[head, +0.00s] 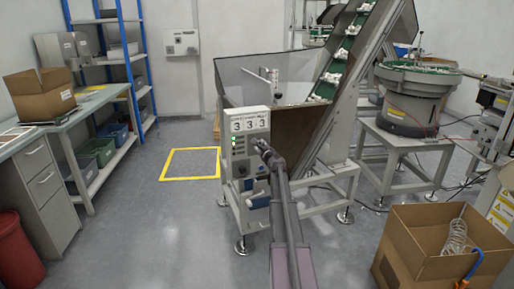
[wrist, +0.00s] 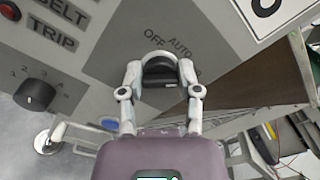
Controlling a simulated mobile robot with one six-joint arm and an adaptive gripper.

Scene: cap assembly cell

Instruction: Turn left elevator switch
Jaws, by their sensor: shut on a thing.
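The elevator control box (head: 240,145) is a grey panel with a "333" display, mounted at the front of the inclined elevator. In the wrist view a black rotary switch (wrist: 158,68) sits below the labels "OFF" and "AUTO" on the panel (wrist: 215,45). My gripper (wrist: 160,72) is shut on this switch, with a finger on each side of it. In the head view my gripper (head: 262,147) reaches the right part of the box, and my arm hides part of the panel. A second black knob (wrist: 35,94) with numbers is at the left, untouched.
A red lamp (wrist: 10,10) is beside the words "BELT TRIP". The elevator hopper (head: 290,85) stands behind the box. An open cardboard box (head: 405,250) is at the front right, and a workbench (head: 95,100) is at the left. Floor between bench and box is clear.

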